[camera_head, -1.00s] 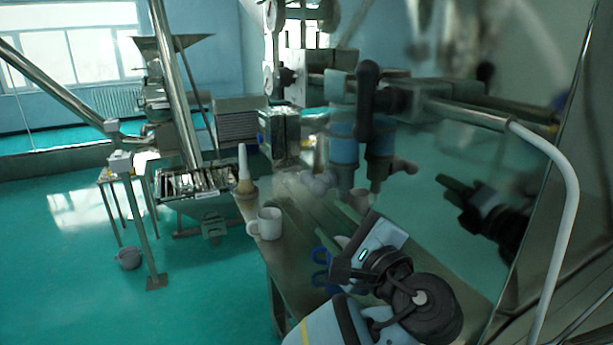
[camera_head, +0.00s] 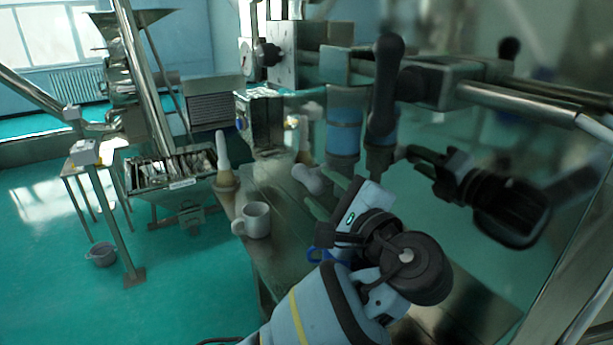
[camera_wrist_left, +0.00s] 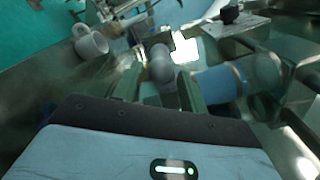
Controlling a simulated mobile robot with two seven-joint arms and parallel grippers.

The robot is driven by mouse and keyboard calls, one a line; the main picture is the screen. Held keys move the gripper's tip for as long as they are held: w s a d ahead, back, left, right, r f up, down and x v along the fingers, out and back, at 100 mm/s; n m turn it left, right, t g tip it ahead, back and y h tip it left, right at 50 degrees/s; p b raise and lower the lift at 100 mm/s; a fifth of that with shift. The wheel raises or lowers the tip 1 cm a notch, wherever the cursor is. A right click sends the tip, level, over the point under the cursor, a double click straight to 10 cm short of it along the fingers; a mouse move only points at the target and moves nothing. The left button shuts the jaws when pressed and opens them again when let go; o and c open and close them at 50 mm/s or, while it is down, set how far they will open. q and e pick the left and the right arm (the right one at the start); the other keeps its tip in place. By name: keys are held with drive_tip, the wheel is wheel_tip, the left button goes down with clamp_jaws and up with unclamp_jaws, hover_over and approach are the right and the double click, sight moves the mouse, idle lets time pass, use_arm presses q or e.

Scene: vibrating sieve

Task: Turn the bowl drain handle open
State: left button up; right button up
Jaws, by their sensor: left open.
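My left gripper (camera_head: 335,208) is open above the steel table; its two greenish-grey fingers also show in the left wrist view (camera_wrist_left: 157,90). A pale grey rounded knob (camera_head: 308,179) is just beyond the fingertips. In the wrist view the grey knob (camera_wrist_left: 160,65) appears between the fingers; I cannot tell whether they touch it. A black lever with a rounded end (camera_head: 386,85) stands on a metal fitting above and right of the gripper. I cannot tell which of these is the bowl drain handle. My right gripper is not clearly seen.
A white mug (camera_head: 256,220) and a pale cone-topped object (camera_head: 224,160) stand at the table's left edge. A dark gripper-like shape (camera_head: 490,195), perhaps a reflection, is at right.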

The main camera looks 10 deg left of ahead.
sight(306, 177)
use_arm(q)
drive_tip(key=shift+x, duration=3.05)
clamp_jaws()
